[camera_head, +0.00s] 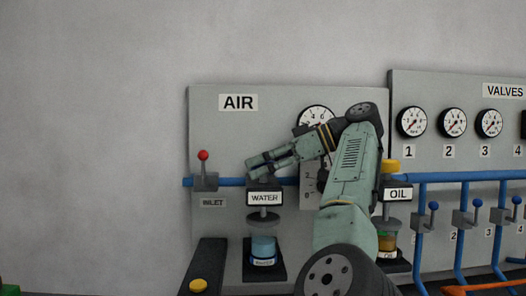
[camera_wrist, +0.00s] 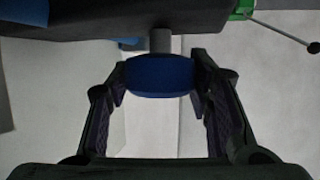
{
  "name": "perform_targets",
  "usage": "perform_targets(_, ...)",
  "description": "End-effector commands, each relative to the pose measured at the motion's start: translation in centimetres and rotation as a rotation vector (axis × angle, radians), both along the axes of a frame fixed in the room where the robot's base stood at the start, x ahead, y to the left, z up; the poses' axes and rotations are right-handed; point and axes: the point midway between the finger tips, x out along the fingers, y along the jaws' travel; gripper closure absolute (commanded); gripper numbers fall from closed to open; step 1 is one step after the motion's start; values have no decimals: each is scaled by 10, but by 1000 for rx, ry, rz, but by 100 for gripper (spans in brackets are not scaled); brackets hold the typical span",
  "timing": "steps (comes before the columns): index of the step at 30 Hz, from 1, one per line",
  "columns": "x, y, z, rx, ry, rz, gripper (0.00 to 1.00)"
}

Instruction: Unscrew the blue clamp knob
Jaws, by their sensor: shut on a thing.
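In the wrist view the blue clamp knob (camera_wrist: 160,76) sits on a short grey shaft below a dark body. My gripper (camera_wrist: 161,72) has one finger on each side of the knob and is shut on it. In the head view my gripper (camera_head: 251,167) reaches left across the AIR panel, just above the WATER unit (camera_head: 264,197) and in front of the blue pipe. The knob cannot be made out in the head view.
A red-tipped INLET lever (camera_head: 203,165) stands left of my gripper. The OIL unit (camera_head: 397,195) and the VALVES panel (camera_head: 455,90) with gauges and blue levers are to the right. A yellow button (camera_head: 198,286) is below. The wall at left is bare.

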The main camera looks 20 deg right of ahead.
Motion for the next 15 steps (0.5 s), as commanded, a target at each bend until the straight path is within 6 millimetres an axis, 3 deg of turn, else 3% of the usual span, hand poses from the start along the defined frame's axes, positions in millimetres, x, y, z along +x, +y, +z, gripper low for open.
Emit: perform_targets(15, -1, -1, -1, 4, -3, 26, 81)
